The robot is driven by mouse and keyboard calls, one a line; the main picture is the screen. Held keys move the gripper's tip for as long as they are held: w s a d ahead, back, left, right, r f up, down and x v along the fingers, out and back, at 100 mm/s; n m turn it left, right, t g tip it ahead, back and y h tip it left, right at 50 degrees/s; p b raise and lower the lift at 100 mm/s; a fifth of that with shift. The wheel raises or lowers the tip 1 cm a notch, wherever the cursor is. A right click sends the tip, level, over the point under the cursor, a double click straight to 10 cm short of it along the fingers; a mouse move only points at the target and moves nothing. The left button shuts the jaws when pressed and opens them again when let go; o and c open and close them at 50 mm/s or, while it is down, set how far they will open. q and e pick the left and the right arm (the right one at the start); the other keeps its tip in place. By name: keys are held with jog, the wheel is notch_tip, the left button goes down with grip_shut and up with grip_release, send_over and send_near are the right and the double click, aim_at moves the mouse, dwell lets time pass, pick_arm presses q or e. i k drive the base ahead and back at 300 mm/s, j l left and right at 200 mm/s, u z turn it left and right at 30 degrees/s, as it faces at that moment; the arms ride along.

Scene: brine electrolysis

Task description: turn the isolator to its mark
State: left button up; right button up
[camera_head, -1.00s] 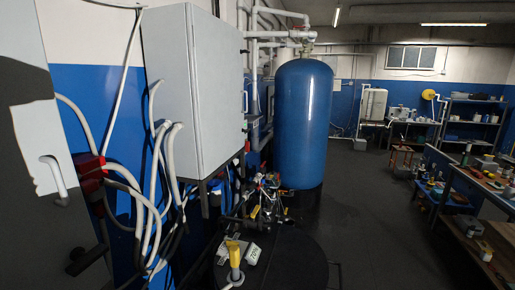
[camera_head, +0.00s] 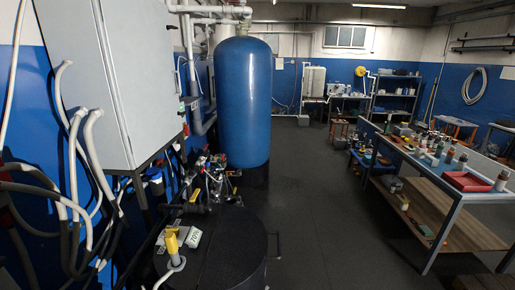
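I cannot pick out the isolator or its mark with certainty in the head view. A large pale grey cabinet (camera_head: 115,85) hangs on the blue wall at the left, and its front shows no clear switch. Thick white and grey cables (camera_head: 75,170) hang below it and to its left. A black round tank (camera_head: 225,250) stands at the bottom, with a yellow-topped fitting (camera_head: 172,241) and a white labelled tag (camera_head: 193,238) on it. Neither of my grippers is in view.
A tall blue tank (camera_head: 243,100) stands behind the black one. A workbench (camera_head: 440,185) with a red tray (camera_head: 467,181) and several bottles stands at the right. The dark floor (camera_head: 320,210) between is clear. Shelves (camera_head: 395,95) line the back.

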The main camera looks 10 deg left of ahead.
aim_at(186, 130)
jog(key=i+l+z, duration=0.1)
jog(key=l, duration=0.3)
jog(key=i+l+z, duration=0.1)
jog(key=l, duration=0.25)
jog(key=i+l+z, duration=0.1)
jog(key=i+l, duration=0.15)
jog(key=i+l+z, duration=0.15)
jog(key=i+l, duration=0.25)
jog(key=i+l+z, duration=0.15)
jog(key=i+l, duration=0.2)
jog(key=i, duration=0.2)
jog(key=i+l+u, duration=0.1)
jog(key=i+u, duration=0.2)
jog(key=i, duration=0.55)
jog(key=i+u, duration=0.25)
jog(key=i, duration=0.55)
jog(key=i+l+u, duration=0.1)
jog(key=i+u, duration=0.35)
jog(key=i, duration=0.35)
jog(key=i+u, duration=1.2)
jog(key=i+l+u, duration=0.2)
jog(key=i+u, duration=0.5)
jog(key=i+l+u, duration=0.25)
jog(key=i, duration=0.15)
